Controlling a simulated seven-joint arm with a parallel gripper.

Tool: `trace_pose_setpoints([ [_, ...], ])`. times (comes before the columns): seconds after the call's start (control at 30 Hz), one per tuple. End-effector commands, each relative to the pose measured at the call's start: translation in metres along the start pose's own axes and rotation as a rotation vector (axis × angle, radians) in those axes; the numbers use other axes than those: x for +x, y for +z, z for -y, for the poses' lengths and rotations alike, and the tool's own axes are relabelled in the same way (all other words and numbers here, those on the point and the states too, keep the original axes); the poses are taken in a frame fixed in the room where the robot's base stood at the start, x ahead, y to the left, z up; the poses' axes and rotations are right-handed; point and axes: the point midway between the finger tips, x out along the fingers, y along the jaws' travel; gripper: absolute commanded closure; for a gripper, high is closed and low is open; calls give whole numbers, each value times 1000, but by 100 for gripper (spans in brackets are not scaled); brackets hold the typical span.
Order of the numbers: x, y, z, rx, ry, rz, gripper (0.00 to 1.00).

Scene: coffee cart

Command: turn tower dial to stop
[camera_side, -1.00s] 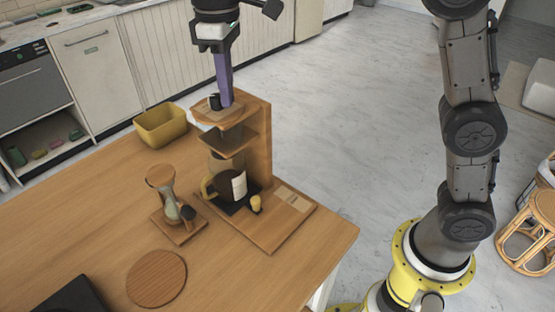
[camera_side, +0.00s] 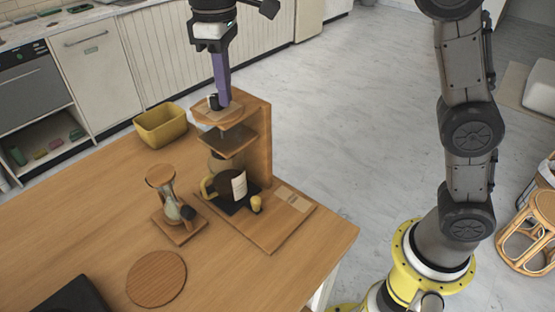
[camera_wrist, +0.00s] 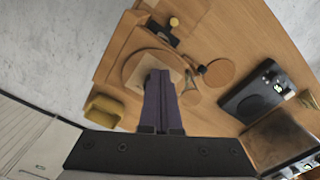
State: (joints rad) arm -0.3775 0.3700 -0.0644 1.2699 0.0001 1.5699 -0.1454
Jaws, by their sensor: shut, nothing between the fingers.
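The wooden tower (camera_side: 261,150) stands on the table and carries a round wooden dial plate (camera_side: 203,119) on top, with a small dark knob (camera_side: 213,102) on it. My gripper (camera_side: 225,103) points down with its purple fingers shut and empty. The fingertips are at the plate, just right of the knob in the side view; whether they touch it is unclear. In the wrist view the fingers (camera_wrist: 158,74) reach over the round plate (camera_wrist: 133,66) and hide part of it. I cannot see a stop mark.
A dark carafe (camera_side: 224,187) stands under the tower's shelf. An hourglass-shaped glass brewer (camera_side: 171,207) is at left front, with a round wooden mat (camera_side: 157,279) nearer. A yellow bin (camera_side: 161,127) stands behind left. A dark appliance (camera_wrist: 255,94) shows in the wrist view.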

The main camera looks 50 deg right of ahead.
Motion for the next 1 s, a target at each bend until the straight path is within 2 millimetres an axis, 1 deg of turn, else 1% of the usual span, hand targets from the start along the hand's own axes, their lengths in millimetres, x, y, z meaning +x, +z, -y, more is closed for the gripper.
trace_pose_setpoints([
  [0.77, 0, 0, -9, -1, 2, -9, 100],
  [1.0, 0, 7, -9, 0, 1, -7, 100],
])
